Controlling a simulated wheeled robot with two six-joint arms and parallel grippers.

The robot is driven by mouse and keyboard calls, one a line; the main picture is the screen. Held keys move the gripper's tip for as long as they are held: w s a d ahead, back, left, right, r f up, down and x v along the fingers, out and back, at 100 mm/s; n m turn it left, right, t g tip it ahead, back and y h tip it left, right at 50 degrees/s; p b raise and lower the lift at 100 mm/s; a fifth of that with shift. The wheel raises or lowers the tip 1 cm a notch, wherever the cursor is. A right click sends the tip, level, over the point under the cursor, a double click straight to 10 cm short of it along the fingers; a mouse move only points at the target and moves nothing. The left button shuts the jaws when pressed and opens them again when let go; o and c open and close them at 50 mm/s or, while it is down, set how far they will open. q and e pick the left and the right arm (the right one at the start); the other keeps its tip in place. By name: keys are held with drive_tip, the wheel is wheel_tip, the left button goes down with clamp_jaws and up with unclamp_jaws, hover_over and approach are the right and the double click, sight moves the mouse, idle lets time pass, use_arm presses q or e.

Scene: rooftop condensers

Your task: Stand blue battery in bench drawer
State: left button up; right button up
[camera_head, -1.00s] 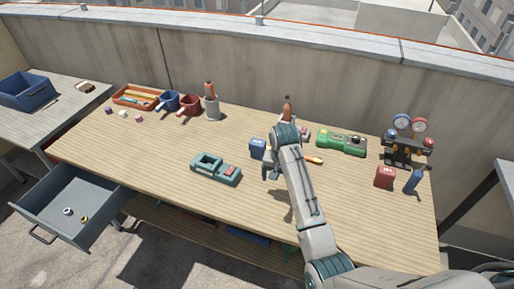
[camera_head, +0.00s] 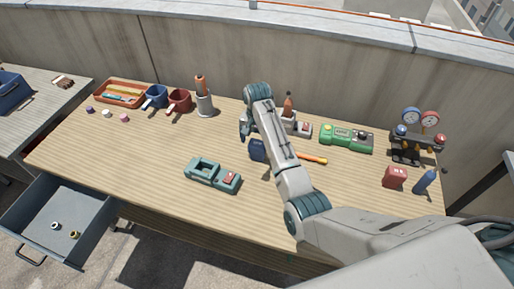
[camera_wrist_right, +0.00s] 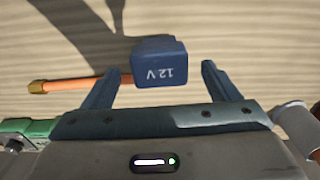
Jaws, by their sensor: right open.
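The blue battery (camera_head: 257,150) stands on the wooden bench, partly hidden behind my right arm. In the right wrist view the blue battery (camera_wrist_right: 159,63) shows its "12 V" label, upside down, between the two fingertips or just beyond them. My right gripper (camera_head: 244,131) is open, with a gap visible on each side of the battery; it is not holding it. The bench drawer (camera_head: 28,208) is pulled out at the lower left. Two small rings, one pale and one yellow, lie in it. My left gripper is not in view.
A teal charger-like tray (camera_head: 198,178) lies between drawer and battery. An orange-handled tool (camera_head: 314,158) lies beside the battery. The bench's front left is clear.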

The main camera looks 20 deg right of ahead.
sight(257, 151)
drive_tip(key=shift+w+f, duration=0.15)
drive_tip(key=shift+f, duration=0.7)
drive_tip(key=f, duration=0.1)
drive_tip(key=f+p, duration=0.2)
drive_tip(key=f, duration=0.1)
drive_tip(key=shift+s+f, duration=0.1)
drive_tip(key=shift+s, duration=0.15)
drive_tip(key=shift+w+f, duration=0.1)
drive_tip(key=shift+f, duration=0.25)
drive_tip(key=c, duration=1.2)
